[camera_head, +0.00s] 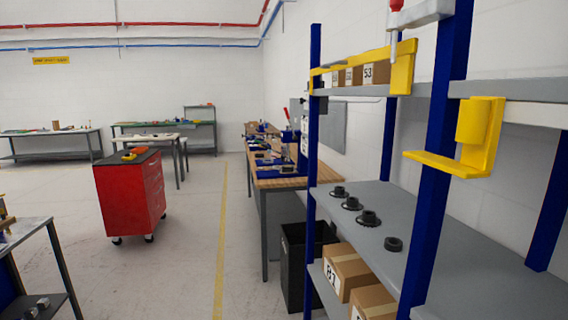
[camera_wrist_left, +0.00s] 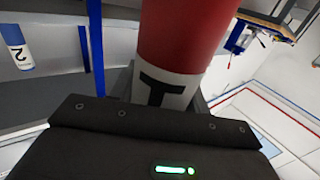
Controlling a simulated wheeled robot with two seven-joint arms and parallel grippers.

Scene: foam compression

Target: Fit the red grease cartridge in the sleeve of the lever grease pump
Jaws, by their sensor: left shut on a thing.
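A red cartridge (camera_wrist_left: 188,35) with a white band and a black mark fills the top middle of the left wrist view. My left gripper (camera_wrist_left: 168,97) is shut on it at the banded end; its dark body covers the bottom of that view. The cartridge's far end is out of frame.
A blue-posted shelf rack (camera_head: 438,160) stands close on the right, with several black round parts (camera_head: 368,218) on its grey shelf and a yellow bracket (camera_head: 480,138). A wooden workbench (camera_head: 285,178) stands behind it. A red tool cabinet (camera_head: 131,195) stands left; the floor between is open.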

